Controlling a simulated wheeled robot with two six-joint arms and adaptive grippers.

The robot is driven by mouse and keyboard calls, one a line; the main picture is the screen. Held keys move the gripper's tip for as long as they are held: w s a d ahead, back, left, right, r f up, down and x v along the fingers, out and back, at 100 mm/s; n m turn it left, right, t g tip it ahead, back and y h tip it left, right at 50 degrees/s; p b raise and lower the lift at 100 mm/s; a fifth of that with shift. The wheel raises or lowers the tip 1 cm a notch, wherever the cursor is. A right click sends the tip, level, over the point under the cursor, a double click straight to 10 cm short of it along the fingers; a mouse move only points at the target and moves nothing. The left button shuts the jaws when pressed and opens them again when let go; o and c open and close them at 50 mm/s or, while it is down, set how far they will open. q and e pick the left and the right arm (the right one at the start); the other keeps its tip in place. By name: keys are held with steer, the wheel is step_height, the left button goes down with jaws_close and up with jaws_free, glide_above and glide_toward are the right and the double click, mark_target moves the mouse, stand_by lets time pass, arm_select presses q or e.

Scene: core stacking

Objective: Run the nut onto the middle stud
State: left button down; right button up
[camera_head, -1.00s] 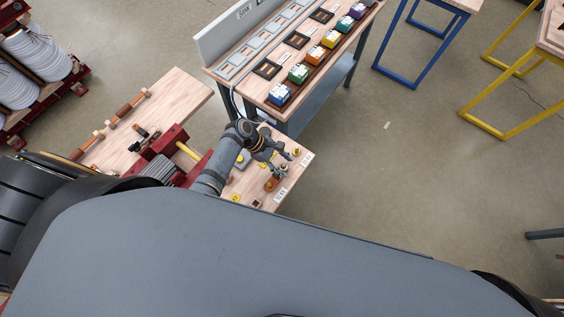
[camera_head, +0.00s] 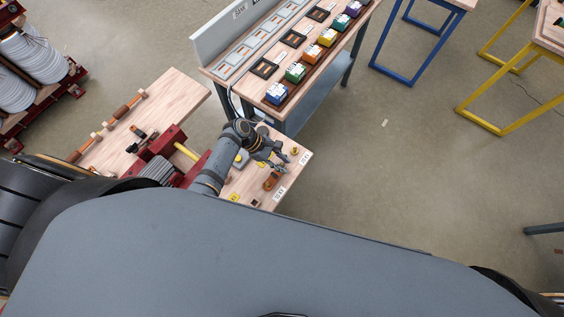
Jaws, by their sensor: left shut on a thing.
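My left gripper (camera_head: 280,168) reaches over the small wooden work table (camera_head: 236,183) from the left, pointing down and to the right. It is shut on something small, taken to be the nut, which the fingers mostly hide. An orange-brown round piece (camera_head: 270,183) stands on the table just below and left of the fingertips. A small brass-coloured piece (camera_head: 294,151) stands near the table's upper right edge. I cannot tell which piece is the middle stud, nor whether the nut touches it. My right gripper is not in view.
White labels (camera_head: 305,157) lie along the table's right edge. A red vise-like machine (camera_head: 165,152) is left of my arm. A bench with coloured bins (camera_head: 297,72) stands behind. Open floor lies to the right.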

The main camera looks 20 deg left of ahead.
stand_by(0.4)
arm_select(q)
steer(key=shift+w+m, duration=0.1)
steer(key=shift+m, duration=0.3)
steer(key=shift+f+m+g+b, duration=0.1)
steer(key=shift+m+g+b, duration=0.25)
steer(key=shift+m+g, duration=0.45)
steer(key=shift+m+g+y, duration=0.3)
steer(key=shift+m+g, duration=0.4)
steer(key=shift+m, duration=0.4)
steer(key=shift+m+g+y+b, duration=0.3)
steer(key=shift+m+g+b, duration=0.25)
steer(key=shift+m, duration=0.25)
steer(key=shift+m+g+y+b, duration=0.45)
steer(key=shift+m+g, duration=0.2)
steer(key=shift+m, duration=0.55)
steer(key=shift+m+y, duration=0.25)
steer(key=shift+m, duration=0.05)
